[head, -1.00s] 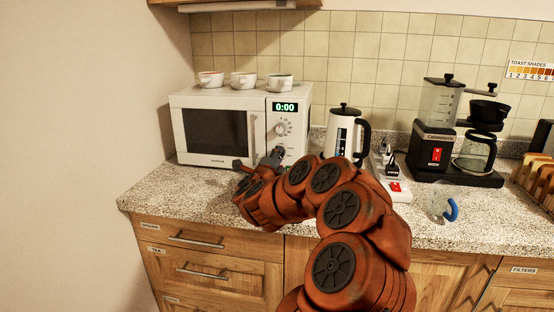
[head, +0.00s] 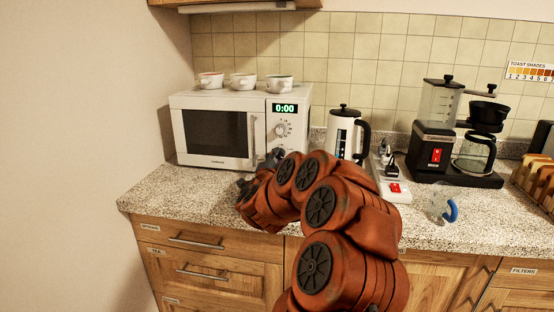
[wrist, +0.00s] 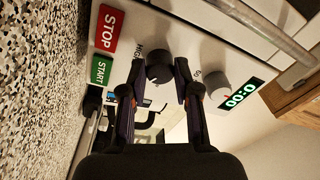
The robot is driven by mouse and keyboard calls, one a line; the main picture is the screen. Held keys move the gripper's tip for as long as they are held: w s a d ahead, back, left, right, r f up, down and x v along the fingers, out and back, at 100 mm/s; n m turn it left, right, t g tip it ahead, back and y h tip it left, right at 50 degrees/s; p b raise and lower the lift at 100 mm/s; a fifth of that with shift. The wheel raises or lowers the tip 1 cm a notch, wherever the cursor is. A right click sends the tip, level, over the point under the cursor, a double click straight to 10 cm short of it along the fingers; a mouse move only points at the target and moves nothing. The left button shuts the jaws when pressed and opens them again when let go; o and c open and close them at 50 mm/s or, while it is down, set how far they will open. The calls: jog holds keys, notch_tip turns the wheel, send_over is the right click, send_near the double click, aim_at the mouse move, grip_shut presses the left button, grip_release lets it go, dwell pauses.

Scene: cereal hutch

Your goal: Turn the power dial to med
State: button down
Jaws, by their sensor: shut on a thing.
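The white microwave (head: 215,128) stands on the counter at the left, its door shut and its green display (head: 284,108) reading 0:00. The upper dial (head: 280,130) is in plain sight on its panel; it also shows in the wrist view (wrist: 214,84). The lower dial, the power dial (wrist: 158,72), is dark grey and has "High" printed beside it. My gripper (wrist: 160,66) is shut on this dial, one finger on each side. In the head view my gripper (head: 272,158) hides the lower dial. The other setting marks are too small or hidden to read.
The STOP button (wrist: 109,29) and START button (wrist: 101,70) lie below the dial, close to my fingers. Cups (head: 243,80) stand on the microwave.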

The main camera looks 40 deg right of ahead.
dwell(0.3)
jog(key=c, duration=0.8)
grip_release()
jog(key=shift+c, duration=0.2)
jog(key=shift+v, duration=3.7)
